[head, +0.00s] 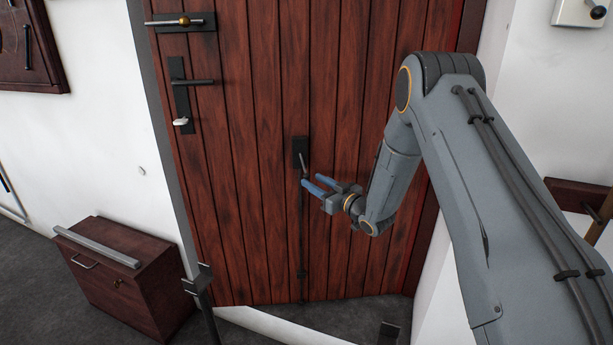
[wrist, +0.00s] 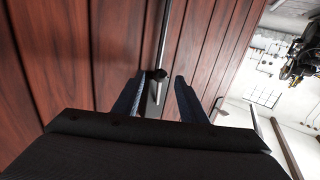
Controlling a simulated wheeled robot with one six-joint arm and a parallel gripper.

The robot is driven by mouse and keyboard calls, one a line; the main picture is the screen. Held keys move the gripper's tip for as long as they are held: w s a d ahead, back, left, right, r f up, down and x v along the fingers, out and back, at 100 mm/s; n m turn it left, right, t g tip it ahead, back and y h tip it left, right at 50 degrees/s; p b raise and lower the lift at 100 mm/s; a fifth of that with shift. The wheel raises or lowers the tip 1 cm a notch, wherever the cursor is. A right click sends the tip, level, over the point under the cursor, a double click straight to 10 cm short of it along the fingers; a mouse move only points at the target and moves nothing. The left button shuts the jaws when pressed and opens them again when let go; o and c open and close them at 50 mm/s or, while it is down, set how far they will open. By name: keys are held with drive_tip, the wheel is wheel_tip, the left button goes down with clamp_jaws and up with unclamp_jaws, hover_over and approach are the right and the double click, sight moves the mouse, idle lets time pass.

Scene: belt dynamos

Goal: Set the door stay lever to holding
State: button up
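The door stay lever (head: 304,163) is a short light rod on a black plate (head: 300,150) on the wooden door (head: 258,120), in the middle of the head view. It points down, slightly tilted. A thin dark rod (head: 303,240) runs from below it down the door. My gripper (head: 312,180) is just below and right of the lever, with its blue fingers apart.
A black door handle (head: 195,82) and a bolt (head: 182,22) are on the door's upper left. A wooden box (head: 120,285) stands on the floor at left. Dark posts (head: 200,290) and a white rail (head: 280,328) are in front of the door.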

sight(309, 178)
drive_tip(key=shift+p+x, duration=0.4)
drive_tip(key=shift+x, duration=1.9)
clamp_jaws()
